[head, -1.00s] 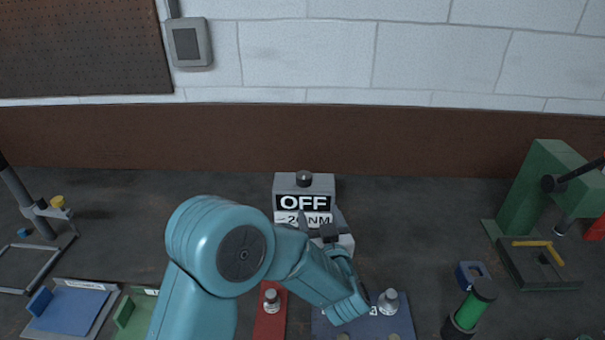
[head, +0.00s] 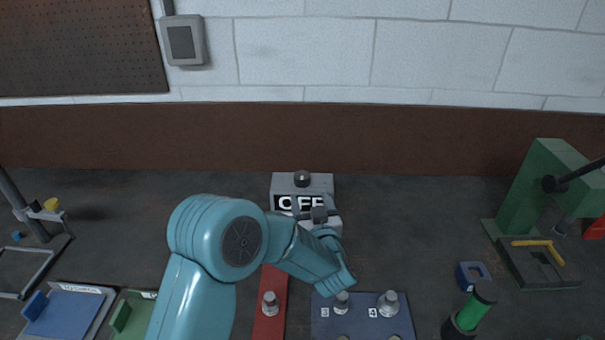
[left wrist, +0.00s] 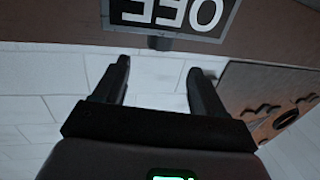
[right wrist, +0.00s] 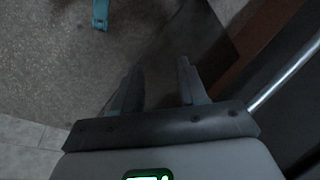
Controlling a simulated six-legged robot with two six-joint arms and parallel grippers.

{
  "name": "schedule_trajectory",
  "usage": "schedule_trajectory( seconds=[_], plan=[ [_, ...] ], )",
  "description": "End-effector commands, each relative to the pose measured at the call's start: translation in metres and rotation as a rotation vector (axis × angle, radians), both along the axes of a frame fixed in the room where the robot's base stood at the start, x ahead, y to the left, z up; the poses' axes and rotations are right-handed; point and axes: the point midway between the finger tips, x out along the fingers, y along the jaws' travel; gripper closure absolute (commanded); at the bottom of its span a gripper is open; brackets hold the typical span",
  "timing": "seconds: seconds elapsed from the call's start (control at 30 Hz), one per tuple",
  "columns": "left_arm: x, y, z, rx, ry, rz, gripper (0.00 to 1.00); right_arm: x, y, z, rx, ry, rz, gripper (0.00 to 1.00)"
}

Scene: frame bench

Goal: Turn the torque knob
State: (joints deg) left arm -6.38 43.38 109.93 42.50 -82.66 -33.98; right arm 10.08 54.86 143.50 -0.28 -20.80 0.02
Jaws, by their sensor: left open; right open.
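The dark torque knob (head: 302,178) sits on top of a grey box (head: 283,184) with a black display reading OFF, at the back middle of the bench. My left gripper (head: 312,203) is open and empty in front of the box, hiding part of the display and the label below it. In the left wrist view the display (left wrist: 180,14) shows upside down, and the knob (left wrist: 163,43) shows beyond the open fingers (left wrist: 160,68), apart from them. My right gripper (right wrist: 158,68) is open and empty, away from the box and outside the head view.
A blue mat (head: 362,325) and a red mat (head: 270,325) with silver pieces lie in front. A green press (head: 535,200), a blue block (head: 472,275) and a green-black cylinder (head: 474,308) stand at right. Blue and green trays (head: 70,310) lie at left. Bench beside the box is clear.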

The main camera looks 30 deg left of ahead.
Motion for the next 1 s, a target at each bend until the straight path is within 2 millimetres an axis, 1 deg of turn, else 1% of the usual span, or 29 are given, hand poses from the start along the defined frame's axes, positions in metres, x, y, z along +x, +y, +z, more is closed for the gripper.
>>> schedule_trajectory(
  seconds=[0.03,0.2,0.3,0.4,0.6,0.87,0.97,1.0],
  plan=[
    [0.01,0.009,0.003,0.0,0.0,0.004,0.29,0.0,0.0,0.008,0.0,0.0,0.0,0.57],
    [0.042,0.036,0.003,0.0,0.0,0.004,0.29,0.0,0.0,0.02,0.0,0.0,0.0,0.57],
    [0.059,0.048,0.003,0.0,0.0,0.003,0.29,0.0,0.0,0.025,0.0,0.0,0.0,0.57],
    [0.071,0.057,0.002,0.0,0.0,0.001,0.29,0.0,0.0,0.029,0.0,0.0,0.0,0.57],
    [0.083,0.066,0.0,0.001,0.001,0.0,0.29,0.0,0.0,0.032,0.0,0.0,0.0,0.57],
    [0.084,0.066,0.0,0.0,0.001,-0.001,0.29,0.0,0.0,0.031,0.0,0.0,0.0,0.57],
    [0.084,0.066,0.0,0.001,0.001,-0.001,0.58,0.0,0.0,0.031,0.0,0.0,0.0,0.57],
    [0.084,0.066,0.0,0.001,0.001,-0.001,0.71,0.0,0.0,0.031,0.0,0.0,0.0,0.57]
  ],
)
